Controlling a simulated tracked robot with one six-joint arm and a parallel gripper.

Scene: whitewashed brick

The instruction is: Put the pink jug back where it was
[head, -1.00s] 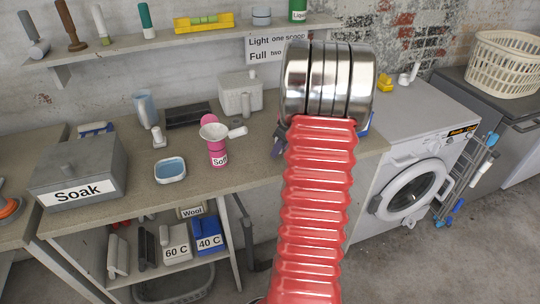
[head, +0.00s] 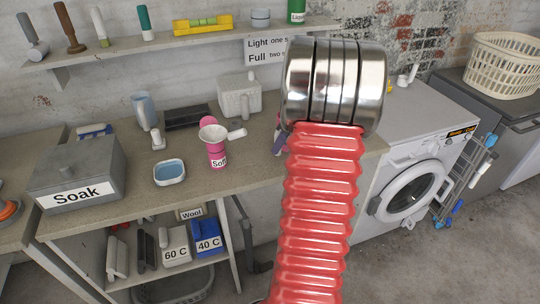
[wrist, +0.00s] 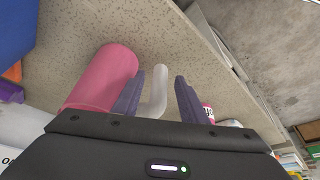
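In the wrist view a pink jug (wrist: 104,76) shows at left on the speckled worktop, with a pale upright handle (wrist: 157,90) beside it. My gripper (wrist: 160,88) is open, with one purple finger on each side of the handle and gaps visible on both sides. In the head view my red arm and its metal rings hide most of this area. Only a bit of a purple finger (head: 280,133) shows at the arm's left edge. A smaller pink bottle marked "Soft" (head: 217,157), with a white scoop or funnel on top, stands to the left.
A blue-rimmed dish (head: 169,172), a grey Soak box (head: 78,170) and a white lidded box (head: 238,97) stand on the worktop (head: 130,192). A washing machine (head: 415,135) is at right. A blue object (wrist: 14,28) lies near the jug.

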